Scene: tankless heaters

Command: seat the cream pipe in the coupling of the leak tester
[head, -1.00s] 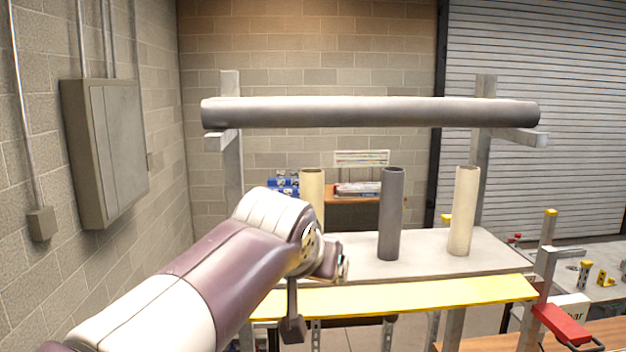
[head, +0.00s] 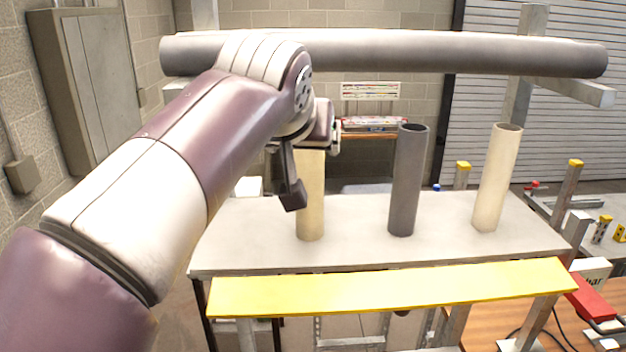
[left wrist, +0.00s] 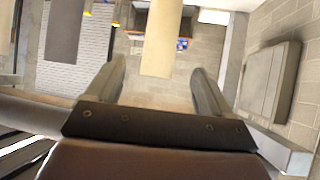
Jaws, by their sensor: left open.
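Three upright pipes stand on a pale bench top (head: 350,222): a yellowish-cream one (head: 312,205) at left, a dark grey one (head: 407,180) in the middle and a paler cream one (head: 497,180) at right. My left gripper (head: 308,168) is open at the upper part of the left pipe and hides its top in the head view. In the left wrist view, that pipe (left wrist: 161,38) lines up with the gap between the open fingers (left wrist: 158,80); I cannot tell whether it is between them. My right gripper is not in view. I cannot make out a coupling.
A thick grey horizontal pipe (head: 430,52) crosses above the bench, close behind my arm. A yellow board (head: 400,288) runs along the front.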

